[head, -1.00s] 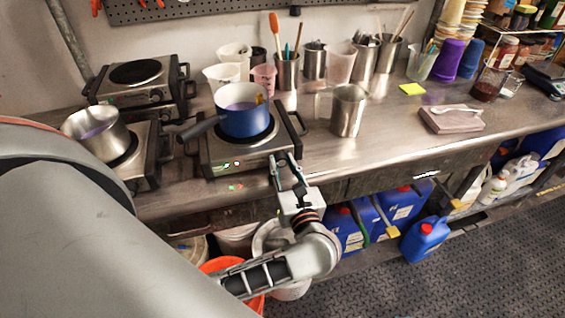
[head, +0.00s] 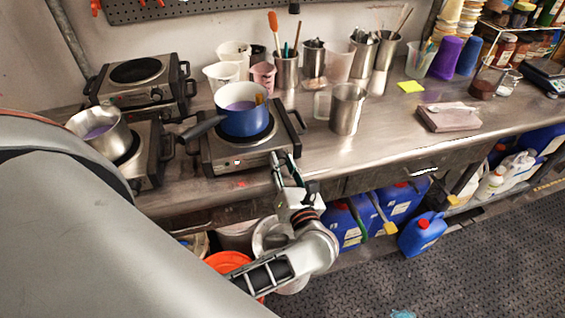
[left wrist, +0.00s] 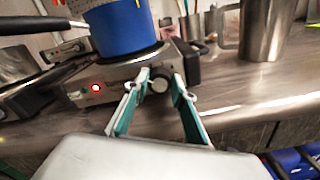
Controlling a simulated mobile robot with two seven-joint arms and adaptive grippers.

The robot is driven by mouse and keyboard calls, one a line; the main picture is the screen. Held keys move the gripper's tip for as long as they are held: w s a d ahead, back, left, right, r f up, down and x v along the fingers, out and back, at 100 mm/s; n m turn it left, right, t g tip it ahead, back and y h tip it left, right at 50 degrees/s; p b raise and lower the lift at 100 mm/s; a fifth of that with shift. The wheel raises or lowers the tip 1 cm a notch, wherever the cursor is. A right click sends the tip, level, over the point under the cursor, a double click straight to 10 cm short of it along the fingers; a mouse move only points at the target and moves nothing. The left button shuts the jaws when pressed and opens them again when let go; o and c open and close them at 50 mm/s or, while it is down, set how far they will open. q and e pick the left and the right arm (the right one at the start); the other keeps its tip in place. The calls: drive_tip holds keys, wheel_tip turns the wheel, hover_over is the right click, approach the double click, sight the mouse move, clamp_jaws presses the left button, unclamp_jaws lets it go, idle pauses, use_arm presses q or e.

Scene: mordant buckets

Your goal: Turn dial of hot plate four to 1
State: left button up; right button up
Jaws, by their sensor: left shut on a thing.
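A hot plate (head: 212,158) with a blue pot (head: 244,118) of purple liquid on it stands at the front edge of the steel bench. My left gripper (head: 282,160) is at the right end of its front face. In the left wrist view, the gripper (left wrist: 160,86) is shut on the round dark dial (left wrist: 159,79), a finger on each side. A red light (left wrist: 96,87) glows on the front of the hot plate (left wrist: 125,78), left of the dial. The dial's marks and setting cannot be read. My right gripper is not in view.
A second hot plate with a steel pot (head: 100,132) stands left, and an empty hot plate (head: 140,80) behind. A steel jug (head: 346,108) stands close on the right. Blue canisters (head: 422,234) and an orange bucket (head: 228,262) sit below the bench.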

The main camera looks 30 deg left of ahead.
use_arm(q)
drive_tip(key=o, duration=1.1)
drive_tip(key=v, duration=0.7)
drive_tip(key=shift+s+d, duration=0.15)
drive_tip(key=shift+s, duration=0.05)
